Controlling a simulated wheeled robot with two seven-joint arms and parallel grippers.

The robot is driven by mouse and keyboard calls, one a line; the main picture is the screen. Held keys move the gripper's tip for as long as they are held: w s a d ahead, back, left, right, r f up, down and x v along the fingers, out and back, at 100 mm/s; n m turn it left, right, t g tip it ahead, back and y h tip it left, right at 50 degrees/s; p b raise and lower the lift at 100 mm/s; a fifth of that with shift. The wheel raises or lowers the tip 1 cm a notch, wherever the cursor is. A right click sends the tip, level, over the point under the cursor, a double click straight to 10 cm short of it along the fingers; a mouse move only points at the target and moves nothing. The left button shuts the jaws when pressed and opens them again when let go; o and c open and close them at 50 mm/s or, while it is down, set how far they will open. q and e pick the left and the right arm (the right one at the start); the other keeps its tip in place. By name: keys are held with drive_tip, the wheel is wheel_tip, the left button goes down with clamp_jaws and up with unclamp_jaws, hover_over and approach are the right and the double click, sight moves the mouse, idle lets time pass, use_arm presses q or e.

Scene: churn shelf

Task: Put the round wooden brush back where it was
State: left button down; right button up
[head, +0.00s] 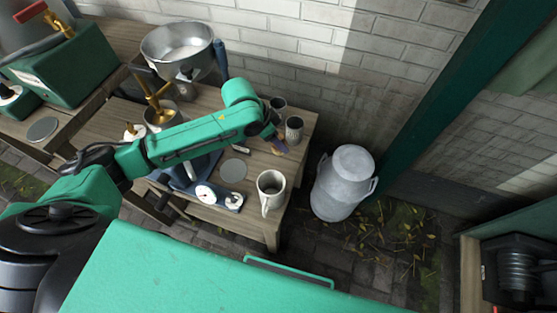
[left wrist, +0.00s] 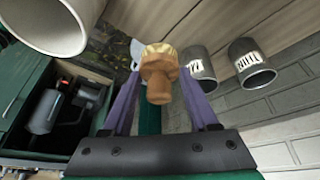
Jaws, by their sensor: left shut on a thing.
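The round wooden brush (left wrist: 158,74) has a pale, ridged round head and a brown turned handle. My left gripper (left wrist: 159,80) is shut on it, with a purple finger on either side. In the head view my left gripper (head: 278,146) is over the right end of the wooden table (head: 256,222), just in front of two metal cups. I cannot make out the brush in the head view, nor tell whether it touches the table. My right gripper is in neither view.
The nearer metal cup (head: 294,130) and the farther one (head: 278,106) stand by the wall. A pale mug (head: 270,188), a grey disc (head: 233,170) and a blue scale (head: 206,194) are nearer. A milk can (head: 343,180) stands on the floor at right.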

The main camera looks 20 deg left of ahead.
use_arm(q)
wheel_tip(320, 180, down, 10)
drive_tip(key=shift+f+b, duration=0.2)
drive_tip(key=shift+b, duration=0.2)
drive_tip(key=shift+c, duration=0.8)
unclamp_jaws()
drive_tip(key=p+v, duration=0.1)
drive_tip(key=v, duration=1.1)
drive_tip(key=shift+p, duration=0.3)
drive_tip(key=shift+s, duration=0.1)
